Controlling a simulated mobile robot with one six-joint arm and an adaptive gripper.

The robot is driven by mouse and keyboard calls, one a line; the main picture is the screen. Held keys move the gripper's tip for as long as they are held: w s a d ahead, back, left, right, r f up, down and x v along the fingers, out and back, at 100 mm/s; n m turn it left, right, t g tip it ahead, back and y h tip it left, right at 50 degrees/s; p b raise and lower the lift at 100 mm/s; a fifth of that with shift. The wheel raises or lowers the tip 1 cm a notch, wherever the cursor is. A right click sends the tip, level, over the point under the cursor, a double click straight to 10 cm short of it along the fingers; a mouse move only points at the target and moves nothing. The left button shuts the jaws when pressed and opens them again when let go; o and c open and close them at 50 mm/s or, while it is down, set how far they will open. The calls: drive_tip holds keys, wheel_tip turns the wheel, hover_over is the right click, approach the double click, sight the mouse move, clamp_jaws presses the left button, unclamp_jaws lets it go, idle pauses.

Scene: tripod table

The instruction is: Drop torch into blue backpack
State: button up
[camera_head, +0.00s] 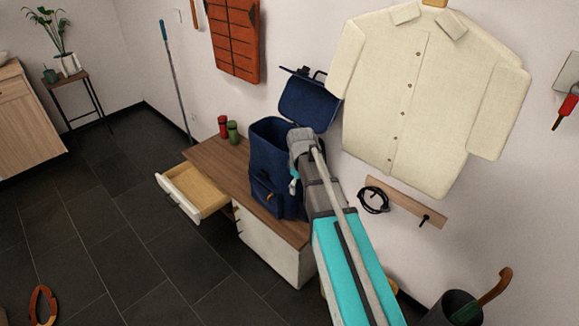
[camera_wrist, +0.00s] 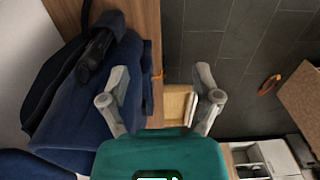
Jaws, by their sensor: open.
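The blue backpack (camera_head: 268,150) stands upright on the wooden top of a low cabinet, its flap (camera_head: 308,100) raised behind it. In the wrist view the backpack (camera_wrist: 65,115) fills the left side. A black cylinder-like thing (camera_wrist: 95,55), possibly the torch, shows at its upper part; I cannot tell if it is inside or lying across the rim. My gripper (camera_wrist: 160,88) is open with nothing between its fingers, beside and over the backpack's right part. In the head view my arm hides part of the backpack, and no torch can be made out.
The cabinet (camera_head: 222,165) has an open drawer (camera_head: 195,190) sticking out at the left. A red container (camera_head: 222,126) and a green container (camera_head: 233,132) stand behind. A cream shirt (camera_head: 420,105) hangs at right, above a hook board (camera_head: 405,200). The dark floor (camera_head: 110,220) is mostly clear.

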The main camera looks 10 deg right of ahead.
drive_tip(key=shift+s+f+b, duration=0.2)
drive_tip(key=shift+f+b, duration=1.05)
drive_tip(key=shift+f, duration=0.15)
drive_tip(key=shift+s+f+b, duration=0.15)
drive_tip(key=shift+f+b, duration=1.1)
drive_tip(key=shift+f, duration=0.15)
drive_tip(key=s+m, duration=0.7)
drive_tip(key=s, duration=0.9)
wheel_tip(320, 180, up, 14)
drive_tip(key=p, duration=1.4)
drive_tip(key=shift+w, duration=0.45)
